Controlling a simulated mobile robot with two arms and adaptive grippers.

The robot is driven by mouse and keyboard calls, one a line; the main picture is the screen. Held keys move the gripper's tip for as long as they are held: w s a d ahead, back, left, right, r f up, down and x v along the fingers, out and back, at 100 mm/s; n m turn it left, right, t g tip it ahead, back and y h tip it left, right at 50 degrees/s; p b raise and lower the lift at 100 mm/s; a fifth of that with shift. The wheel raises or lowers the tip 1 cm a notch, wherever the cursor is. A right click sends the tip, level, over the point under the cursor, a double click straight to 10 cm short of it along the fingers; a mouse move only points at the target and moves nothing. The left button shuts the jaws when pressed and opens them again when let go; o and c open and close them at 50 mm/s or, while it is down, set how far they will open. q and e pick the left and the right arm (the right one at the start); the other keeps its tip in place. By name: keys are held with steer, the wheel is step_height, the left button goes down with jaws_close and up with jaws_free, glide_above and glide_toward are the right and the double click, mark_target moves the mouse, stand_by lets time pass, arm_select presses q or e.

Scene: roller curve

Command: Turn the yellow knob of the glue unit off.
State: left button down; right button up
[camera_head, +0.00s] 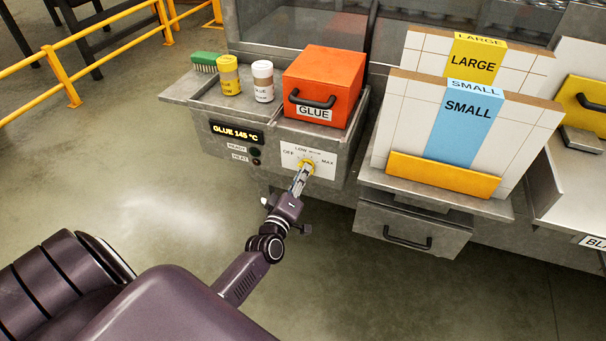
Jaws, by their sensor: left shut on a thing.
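The glue unit (200,112) is a grey metal box with a display that reads "GLUE 145 °C". Its white dial plate (324,161) carries the marks OFF, LOW and MAX, with one smaller mark that I cannot read. The yellow knob (307,165) sits on this plate, partly hidden by my left gripper. My left gripper (303,172) reaches up to the knob from below and is shut on it. The knob's pointer is too small and too covered to read. My right gripper is not in view.
An orange GLUE box (318,80), two small jars and a green brush (205,61) stand on the unit. Right of it are LARGE and SMALL panels (440,130) above a drawer (410,235). A yellow railing (72,97) runs at left; floor in front is clear.

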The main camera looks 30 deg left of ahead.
arm_select(q)
steer(key=c, duration=2)
jaws_free()
steer(key=shift+o, duration=0.2)
steer(key=v, duration=1.2)
